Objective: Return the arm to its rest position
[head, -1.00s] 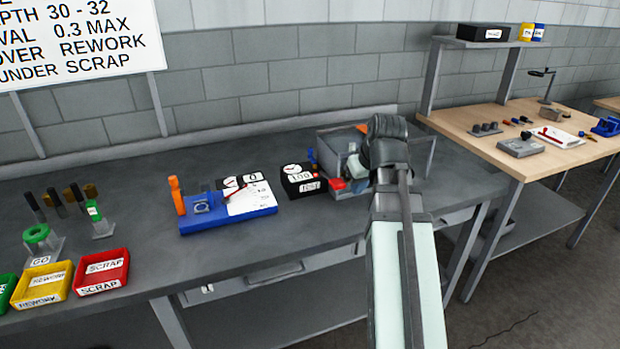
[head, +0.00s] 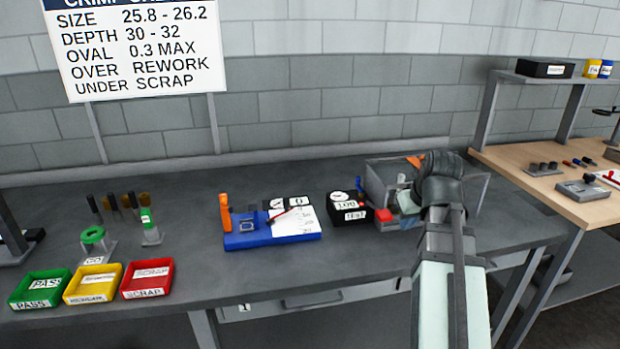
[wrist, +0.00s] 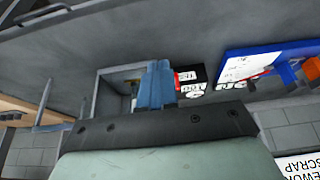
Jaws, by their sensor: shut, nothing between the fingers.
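My arm reaches up the right side of the head view, its dark wrist in front of a grey open bin (head: 378,186) on the bench. The arm hides much of the bin. In the wrist view my gripper (wrist: 155,72) shows as two blue-grey fingers closed together, with nothing seen between them. The grey bin (wrist: 112,82) shows behind the fingers there. I cannot tell the fingers' exact height over the bench.
Left of the bin on the grey bench (head: 185,195) are a black gauge box (head: 347,212) and a blue fixture (head: 255,240). Further left are green (head: 38,289), yellow (head: 92,284) and red (head: 147,279) trays. A wooden bench (head: 520,185) stands at right.

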